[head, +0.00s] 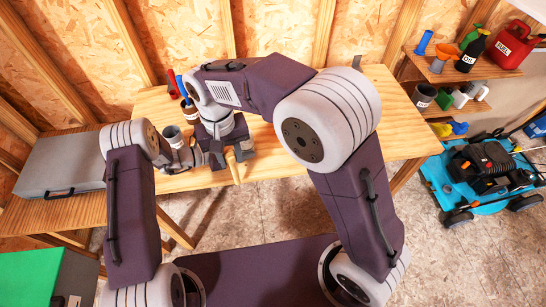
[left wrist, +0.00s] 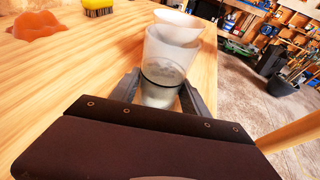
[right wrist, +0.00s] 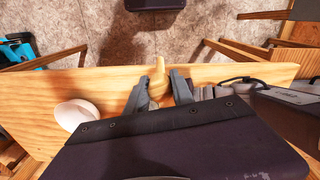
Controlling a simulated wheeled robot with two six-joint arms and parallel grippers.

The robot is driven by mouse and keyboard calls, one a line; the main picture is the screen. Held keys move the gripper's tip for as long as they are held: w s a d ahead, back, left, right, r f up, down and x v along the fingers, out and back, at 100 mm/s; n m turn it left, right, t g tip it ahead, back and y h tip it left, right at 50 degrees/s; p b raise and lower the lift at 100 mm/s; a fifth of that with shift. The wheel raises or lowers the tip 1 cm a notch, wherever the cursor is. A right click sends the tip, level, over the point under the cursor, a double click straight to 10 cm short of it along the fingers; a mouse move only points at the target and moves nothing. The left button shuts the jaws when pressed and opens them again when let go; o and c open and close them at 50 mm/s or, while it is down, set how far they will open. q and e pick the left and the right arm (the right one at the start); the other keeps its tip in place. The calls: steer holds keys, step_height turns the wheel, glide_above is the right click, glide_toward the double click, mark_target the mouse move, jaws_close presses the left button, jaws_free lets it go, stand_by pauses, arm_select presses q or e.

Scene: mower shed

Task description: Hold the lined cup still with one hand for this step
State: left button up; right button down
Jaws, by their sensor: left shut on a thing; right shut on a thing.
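The lined cup (left wrist: 163,72) is translucent with a dark line around it. It stands upright on the bench between the fingers of my left gripper (left wrist: 158,97), which is shut on it. My right gripper (right wrist: 158,88) is shut on a tan, handle-like piece (right wrist: 157,75) near the bench edge. In the head view my right gripper (head: 229,155) points down, right of the cup.
The wooden bench (head: 290,135) is mostly clear on the right. A grey case (head: 62,165) lies at left. An orange lump (left wrist: 37,24) and a yellow brush (left wrist: 97,8) are on the bench.

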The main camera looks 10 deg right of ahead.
steer(key=a+r+n, duration=0.2)
steer(key=a+r, duration=0.2)
step_height(320, 180, up, 8)
steer(key=n+t, duration=0.1)
steer(key=n, duration=0.7)
glide_above(245, 144)
steer(key=w, duration=0.2)
step_height(245, 144, down, 14)
steer(key=shift+s+f, duration=0.2)
steer(key=shift+s, duration=0.05)
steer(key=shift+d, duration=0.1)
steer(key=shift+s, duration=0.15)
